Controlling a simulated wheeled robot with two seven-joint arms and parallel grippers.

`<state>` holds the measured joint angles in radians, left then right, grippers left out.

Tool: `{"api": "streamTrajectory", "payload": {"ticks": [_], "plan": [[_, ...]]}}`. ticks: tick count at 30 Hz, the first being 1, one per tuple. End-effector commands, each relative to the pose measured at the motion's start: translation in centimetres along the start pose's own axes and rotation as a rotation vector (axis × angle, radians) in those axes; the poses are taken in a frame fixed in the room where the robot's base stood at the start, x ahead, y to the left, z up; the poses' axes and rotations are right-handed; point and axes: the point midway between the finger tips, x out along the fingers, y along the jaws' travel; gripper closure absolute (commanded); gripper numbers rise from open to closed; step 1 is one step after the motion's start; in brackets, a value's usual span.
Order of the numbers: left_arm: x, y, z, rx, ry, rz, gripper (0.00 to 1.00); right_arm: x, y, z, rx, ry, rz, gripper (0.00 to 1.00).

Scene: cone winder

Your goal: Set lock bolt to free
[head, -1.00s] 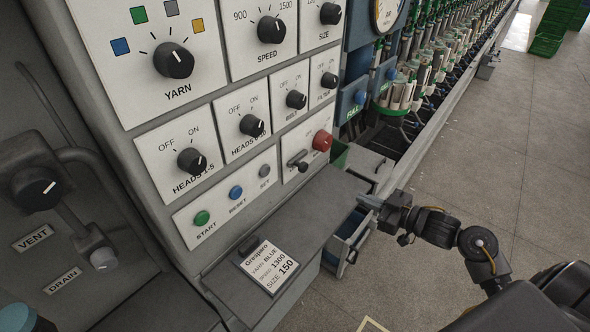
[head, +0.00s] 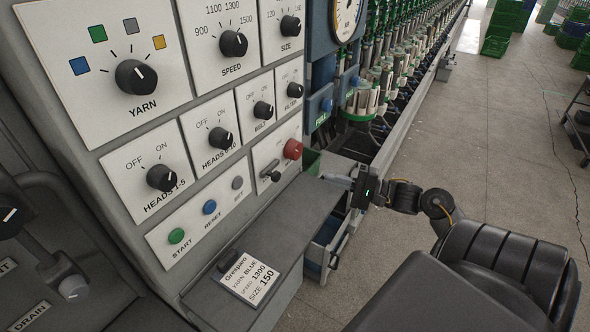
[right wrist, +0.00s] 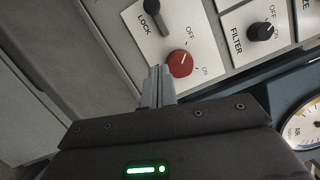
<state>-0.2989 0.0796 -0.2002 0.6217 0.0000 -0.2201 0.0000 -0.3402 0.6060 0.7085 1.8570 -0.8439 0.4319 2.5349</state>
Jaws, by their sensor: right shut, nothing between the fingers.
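The lock bolt (head: 274,176) is a small dark handle on a white panel, left of a red knob (head: 292,149) in the head view. My left gripper is not in view.
A grey shelf (head: 280,225) with a label card (head: 248,277) juts out below the panels. An open drawer (head: 328,240) is under my right gripper. Other dials, such as the filter knob (head: 294,90), are close by. The floor at right is clear near the machine.

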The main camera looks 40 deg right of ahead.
Motion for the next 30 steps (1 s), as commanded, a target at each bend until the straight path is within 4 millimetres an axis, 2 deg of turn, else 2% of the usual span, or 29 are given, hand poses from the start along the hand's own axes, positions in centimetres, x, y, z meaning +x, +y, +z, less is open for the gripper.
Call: {"api": "streamTrajectory", "payload": {"ticks": [5, 18, 24, 30], "plan": [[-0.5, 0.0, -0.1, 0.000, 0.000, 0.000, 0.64, 1.6, -0.2, 0.1, -0.002, -0.003, -0.002, 1.00], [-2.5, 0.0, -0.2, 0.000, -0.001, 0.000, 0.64, 10.2, -0.3, 0.1, -0.002, -0.002, -0.002, 1.00], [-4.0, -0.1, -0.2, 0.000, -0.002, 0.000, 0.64, 10.8, -0.2, 2.9, -0.003, -0.001, 0.000, 1.00], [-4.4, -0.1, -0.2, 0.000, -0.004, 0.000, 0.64, 11.0, 0.0, 3.9, -0.004, 0.000, 0.001, 1.00]]}}
